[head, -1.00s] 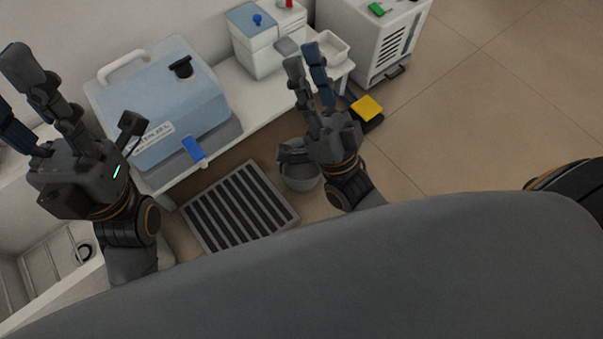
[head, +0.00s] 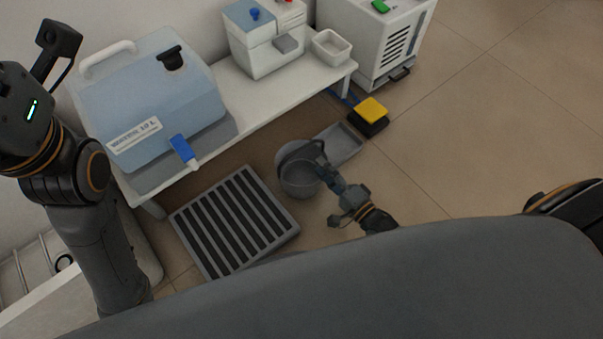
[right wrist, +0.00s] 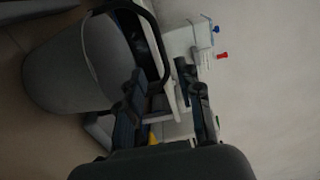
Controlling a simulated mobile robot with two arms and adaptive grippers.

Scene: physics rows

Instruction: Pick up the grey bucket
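The grey bucket (head: 298,182) stands on the floor between the slatted grate and a grey tray, with its dark handle (head: 291,147) raised. In the right wrist view the bucket (right wrist: 65,72) fills the left side, and its dark handle (right wrist: 152,22) arches towards the fingers. My right gripper (head: 325,167) is at the bucket's right rim, near the handle. In the right wrist view its fingers (right wrist: 162,72) are apart, with the handle close to the left finger; contact is unclear.
The slatted grate (head: 235,220) lies left of the bucket. A grey tray (head: 340,146) and yellow-topped block (head: 371,109) lie right. Floor further right is clear.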

